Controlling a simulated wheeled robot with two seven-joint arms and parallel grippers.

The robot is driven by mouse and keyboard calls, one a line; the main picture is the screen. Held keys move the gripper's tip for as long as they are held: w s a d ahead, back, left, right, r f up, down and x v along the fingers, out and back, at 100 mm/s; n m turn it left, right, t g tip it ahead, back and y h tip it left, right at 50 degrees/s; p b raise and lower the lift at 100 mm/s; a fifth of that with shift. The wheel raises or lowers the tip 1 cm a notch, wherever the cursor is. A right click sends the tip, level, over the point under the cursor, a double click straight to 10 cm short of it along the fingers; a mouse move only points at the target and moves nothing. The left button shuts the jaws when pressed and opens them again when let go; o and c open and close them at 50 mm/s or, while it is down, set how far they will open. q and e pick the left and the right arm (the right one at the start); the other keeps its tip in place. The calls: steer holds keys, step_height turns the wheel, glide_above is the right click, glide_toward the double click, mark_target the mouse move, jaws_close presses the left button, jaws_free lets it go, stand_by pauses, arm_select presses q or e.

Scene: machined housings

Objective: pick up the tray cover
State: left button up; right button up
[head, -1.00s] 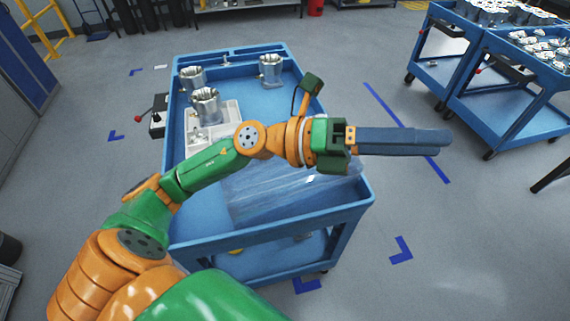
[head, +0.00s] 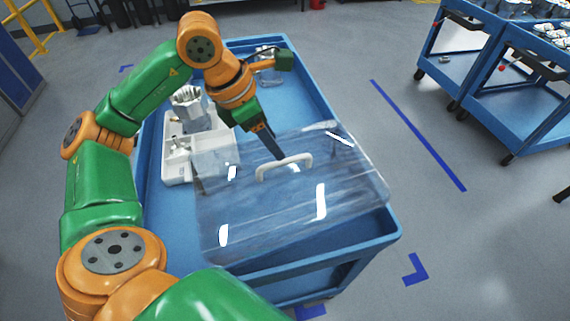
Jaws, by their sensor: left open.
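The tray cover (head: 270,210) is a clear, shiny sheet with a white handle (head: 285,166) on its top. It lies over the near part of the blue cart, its right side at the cart's right rim. My left gripper (head: 278,152) points down at the handle, its dark fingers just behind the bar in the picture. It is open; I cannot tell whether a finger touches the handle or whether the bar lies between the fingers. My right gripper is out of view.
The blue cart (head: 152,215) also bears a white tray (head: 178,172) with metal housings (head: 193,108), left of the cover. Another housing (head: 268,68) stands behind my left wrist. Two more blue carts (head: 530,115) stand at the right, across clear floor.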

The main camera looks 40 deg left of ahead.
mark_target(285, 160)
arm_select(q)
steer(key=shift+s+d+f, duration=0.15)
steer(key=shift+d+f, duration=0.05)
steer(key=shift+f, duration=0.1)
steer(key=x, duration=0.1)
steer(key=p+x, duration=0.1)
steer(key=x, duration=0.1)
steer(key=shift+s+d+f+p, duration=0.2)
steer(key=shift+d+f+p, duration=0.1)
steer(key=shift+d+p, duration=0.1)
steer(key=x, duration=0.2)
steer(key=shift+w+a+f, duration=0.1)
steer(key=shift+w+f, duration=0.25)
steer(key=shift+s+r, duration=0.1)
steer(key=shift+s, duration=0.05)
steer(key=c, duration=0.6)
jaws_close()
